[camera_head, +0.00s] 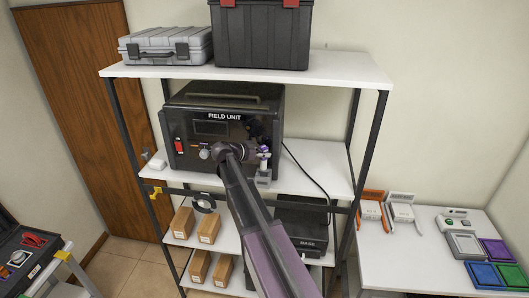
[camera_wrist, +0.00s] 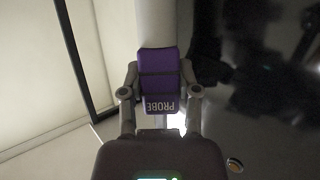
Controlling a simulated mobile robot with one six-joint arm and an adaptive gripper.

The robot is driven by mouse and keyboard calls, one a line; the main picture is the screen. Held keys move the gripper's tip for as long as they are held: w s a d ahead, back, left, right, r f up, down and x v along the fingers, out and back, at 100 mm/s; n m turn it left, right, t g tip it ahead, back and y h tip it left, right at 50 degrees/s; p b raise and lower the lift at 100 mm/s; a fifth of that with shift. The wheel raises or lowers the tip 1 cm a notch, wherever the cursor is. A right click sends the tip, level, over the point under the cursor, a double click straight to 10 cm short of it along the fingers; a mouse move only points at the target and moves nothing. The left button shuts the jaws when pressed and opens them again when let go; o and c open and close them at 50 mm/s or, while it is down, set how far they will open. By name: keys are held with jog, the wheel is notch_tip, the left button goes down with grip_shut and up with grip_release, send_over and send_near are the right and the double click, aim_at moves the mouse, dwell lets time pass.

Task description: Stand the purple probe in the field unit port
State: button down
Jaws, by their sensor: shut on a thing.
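The purple probe (camera_wrist: 160,66), labelled PROBE, is between the two fingers of my gripper (camera_wrist: 160,88) in the wrist view. The fingers are shut on its sides. In the head view a small purple part of the probe (camera_head: 264,151) shows at the right front of the field unit (camera_head: 225,117). The field unit is a black box on the middle shelf with a red switch and a dark screen. My arm covers part of its lower front. I cannot make out the port, or whether the probe touches the unit.
The white shelf (camera_head: 318,160) holds the unit, with a black cable running down at right. A black case (camera_head: 262,35) and a grey case (camera_head: 166,46) stand above. Boxes and a black BASE unit (camera_head: 303,225) are below. A side table (camera_head: 400,262) stands at right.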

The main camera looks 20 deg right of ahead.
aim_at(261, 166)
jog(key=shift+f+b, duration=2.9)
jog(key=shift+f+b, duration=0.6)
jog(key=shift+b, duration=0.05)
jog(key=c, duration=0.6)
grip_release()
jog(key=shift+a+r, duration=0.1)
jog(key=shift+a, duration=0.1)
jog(key=shift+a+r+p, duration=0.2)
jog(key=shift+a+p, duration=0.1)
jog(key=shift+a, duration=0.1)
jog(key=shift+p+v, duration=1.8)
jog(key=shift+v, duration=3.1)
